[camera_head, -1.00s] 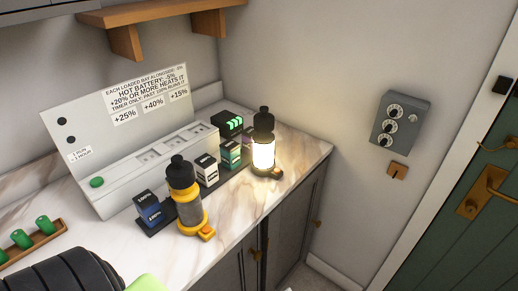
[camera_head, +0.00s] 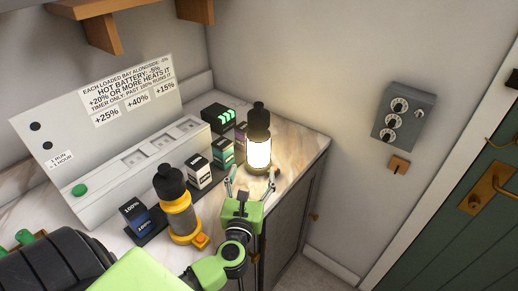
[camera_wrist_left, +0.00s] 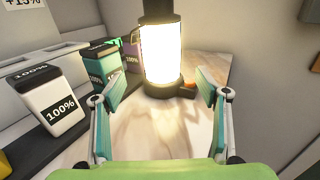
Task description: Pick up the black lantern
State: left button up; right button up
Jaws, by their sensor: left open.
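The black lantern (camera_head: 258,116) stands upright on the marble counter near its right end, with its glass glowing brightly. It also shows in the left wrist view (camera_wrist_left: 160,52), where its top is cut off. My left gripper (camera_head: 251,181) is open and empty, just in front of the lantern. In the left wrist view the fingers (camera_wrist_left: 161,92) are spread to either side of the lantern's base, which stands just beyond them; I see no contact. My right gripper is not in view.
A yellow lantern (camera_head: 179,212) stands left of my gripper. Several batteries, including a white one (camera_head: 198,171), stand in a row beside a grey charger panel (camera_head: 95,125). The wall lies behind the black lantern; the counter's edge is to the right.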

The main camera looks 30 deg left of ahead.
aim_at(257, 159)
pick_arm(q)
jog(key=x, duration=0.5)
jog(key=shift+d+p, duration=0.1)
jog(key=shift+p, duration=0.3)
jog(key=shift+w, duration=0.35)
jog(key=p+x, duration=0.1)
jog(key=x, duration=0.3)
jog(key=shift+w+a+f+p, duration=0.1)
jog(key=shift+a+p, duration=0.1)
jog(key=shift+p, duration=0.2)
jog(key=shift+w+a+f, duration=0.15)
jog(key=shift+w+a, duration=0.05)
jog(key=shift+w, duration=0.2)
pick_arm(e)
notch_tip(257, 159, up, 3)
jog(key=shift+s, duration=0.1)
pick_arm(q)
jog(key=shift+s, duration=0.1)
jog(key=c, duration=1.7)
jog(key=shift+r, duration=0.2)
jog(key=shift+c, duration=0.3)
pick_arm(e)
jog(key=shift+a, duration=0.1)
